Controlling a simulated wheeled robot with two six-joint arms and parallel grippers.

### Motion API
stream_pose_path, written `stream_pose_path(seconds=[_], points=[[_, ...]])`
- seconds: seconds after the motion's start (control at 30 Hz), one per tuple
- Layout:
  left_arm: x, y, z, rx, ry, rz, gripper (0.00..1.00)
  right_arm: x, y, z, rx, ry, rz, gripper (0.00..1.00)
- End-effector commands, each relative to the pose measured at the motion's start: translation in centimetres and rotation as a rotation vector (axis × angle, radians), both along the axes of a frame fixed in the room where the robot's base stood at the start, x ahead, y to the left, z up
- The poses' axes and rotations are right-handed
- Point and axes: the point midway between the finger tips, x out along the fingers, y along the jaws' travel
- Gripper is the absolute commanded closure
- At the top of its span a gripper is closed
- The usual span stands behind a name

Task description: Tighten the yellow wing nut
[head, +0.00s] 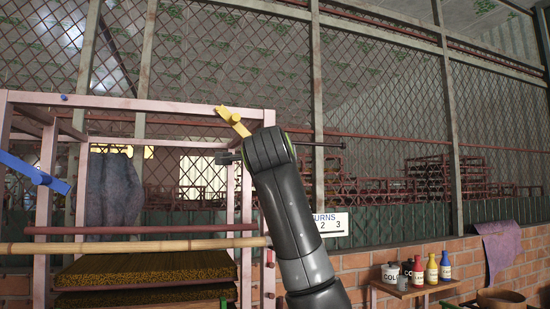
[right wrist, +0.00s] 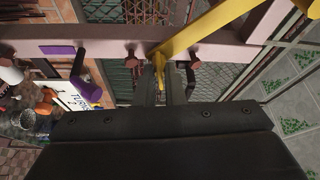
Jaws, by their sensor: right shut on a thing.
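The yellow wing nut (head: 233,120) is at the upper right corner of the pink frame (head: 150,103) in the head view, its long arm slanting up to the left. In the right wrist view its yellow bar (right wrist: 205,25) runs diagonally across the top, and a yellow part goes down between my fingers. My right gripper (right wrist: 163,82) is shut on this yellow part. In the head view my dark wrist hides most of the gripper and the lower end of the wing nut. My left gripper is not in view.
A blue wing nut (head: 35,175) is at the frame's left. A bamboo pole (head: 130,246) and red rod (head: 125,230) cross the frame above incense stacks (head: 150,267). A turns sign (head: 331,224) is right of my arm. Bottles (head: 432,268) stand on a small table.

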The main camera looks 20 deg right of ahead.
Motion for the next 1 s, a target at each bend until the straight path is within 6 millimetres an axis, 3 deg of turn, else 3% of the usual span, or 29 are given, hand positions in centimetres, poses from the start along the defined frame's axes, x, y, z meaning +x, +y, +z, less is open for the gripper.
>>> stream_pose_path(seconds=[0.3, 0.77, 0.8, 0.97, 1.0], points=[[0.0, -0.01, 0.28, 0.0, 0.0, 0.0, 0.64, 0.06, 0.02, -0.06, 0.098, 0.006, 0.001, 1.0], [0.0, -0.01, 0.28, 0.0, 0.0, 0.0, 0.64, 0.06, 0.03, -0.12, 0.112, 0.007, 0.001, 1.0], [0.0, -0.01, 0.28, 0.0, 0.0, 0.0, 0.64, 0.06, 0.03, -0.12, 0.112, 0.007, 0.001, 0.9], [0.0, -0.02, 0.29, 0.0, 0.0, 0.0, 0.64, 0.06, 0.03, -0.09, 0.111, 0.007, 0.002, 0.69], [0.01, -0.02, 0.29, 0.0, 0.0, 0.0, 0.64, 0.05, 0.02, -0.07, 0.111, 0.006, 0.002, 0.69]])
